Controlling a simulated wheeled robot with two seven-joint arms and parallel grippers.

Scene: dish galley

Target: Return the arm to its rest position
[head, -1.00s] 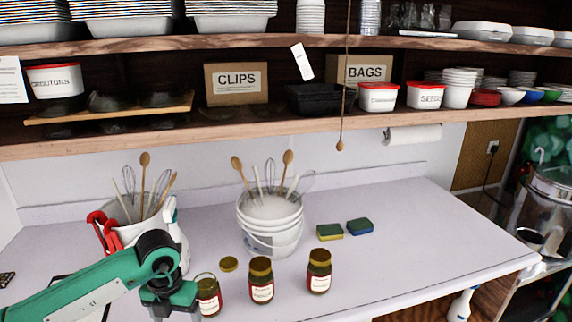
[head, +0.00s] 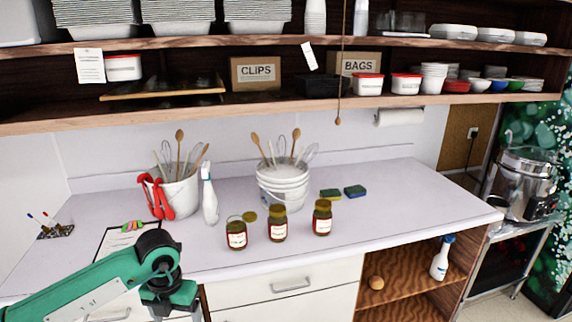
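My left arm (head: 105,280) is green with a black joint and comes in from the lower left. Its gripper end (head: 172,300) points down at the bottom of the head view, in front of the counter's front edge. The fingers are cut off by the frame, so I cannot see whether they hold anything. My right arm and gripper do not show.
Three jars stand on the counter (head: 380,205): left (head: 236,234), middle (head: 277,226), right (head: 322,217). The counter's right part is clear.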

